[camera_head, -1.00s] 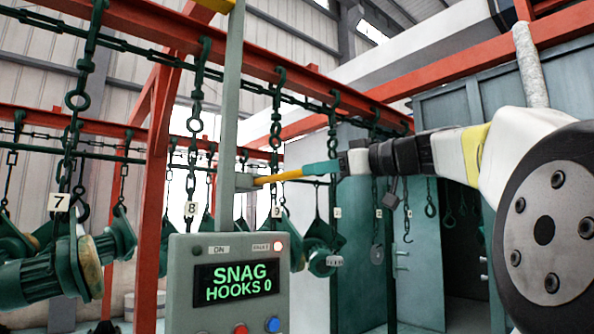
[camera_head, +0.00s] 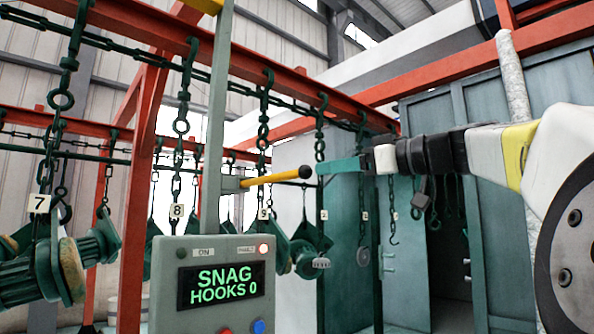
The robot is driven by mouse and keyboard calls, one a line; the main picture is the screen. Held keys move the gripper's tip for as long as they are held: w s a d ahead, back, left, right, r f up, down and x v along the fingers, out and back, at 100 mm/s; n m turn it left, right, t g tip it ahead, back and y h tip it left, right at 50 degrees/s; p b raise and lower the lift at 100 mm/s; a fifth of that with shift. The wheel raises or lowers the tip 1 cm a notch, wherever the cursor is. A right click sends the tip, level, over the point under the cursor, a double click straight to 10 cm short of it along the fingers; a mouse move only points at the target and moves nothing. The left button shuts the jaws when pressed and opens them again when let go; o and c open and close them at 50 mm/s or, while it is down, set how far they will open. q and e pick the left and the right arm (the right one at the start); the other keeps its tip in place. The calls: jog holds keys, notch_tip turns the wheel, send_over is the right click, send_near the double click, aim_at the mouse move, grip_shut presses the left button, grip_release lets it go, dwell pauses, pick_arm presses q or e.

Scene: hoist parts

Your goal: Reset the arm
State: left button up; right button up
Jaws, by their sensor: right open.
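A grey control box (camera_head: 212,285) stands in the lower middle with a green display reading "SNAG HOOKS 0". A grey post rises behind it. A yellow lever (camera_head: 270,179) with a black knob (camera_head: 305,172) sticks out to the right from the post, slightly tilted up. My right gripper (camera_head: 322,167), with teal fingers, comes in from the right. Its tips are just right of the knob, with a small gap visible. It is open and holds nothing. My left gripper is not in view.
A red overhead rail (camera_head: 300,83) carries chains with hooks and numbered tags 7, 8 and 9. Green hoist parts (camera_head: 50,265) hang at the left. Teal cabinets (camera_head: 410,250) stand at the right behind my arm.

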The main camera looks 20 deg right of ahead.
jog(key=shift+s+d, duration=0.15)
jog(key=shift+s, duration=0.05)
dwell(0.4)
jog(key=w+a+f+m+g+h, duration=0.1)
jog(key=a+f+m+g, duration=0.3)
jog(key=f, duration=0.6)
jog(key=a+f+m+g+h, duration=0.1)
jog(key=a+f, duration=0.5)
jog(key=f, duration=0.4)
jog(key=s+a+f+m+g+h, duration=0.1)
jog(key=s+a+f, duration=0.1)
jog(key=f, duration=0.5)
jog(key=s+a+f+m+g+h, duration=0.1)
jog(key=s+a+f+h, duration=0.1)
jog(key=f, duration=0.6)
jog(key=s+a+f+g+h, duration=0.2)
jog(key=s+f, duration=0.2)
jog(key=f, duration=0.4)
jog(key=shift+a+m, duration=0.15)
jog(key=shift+m, duration=0.25)
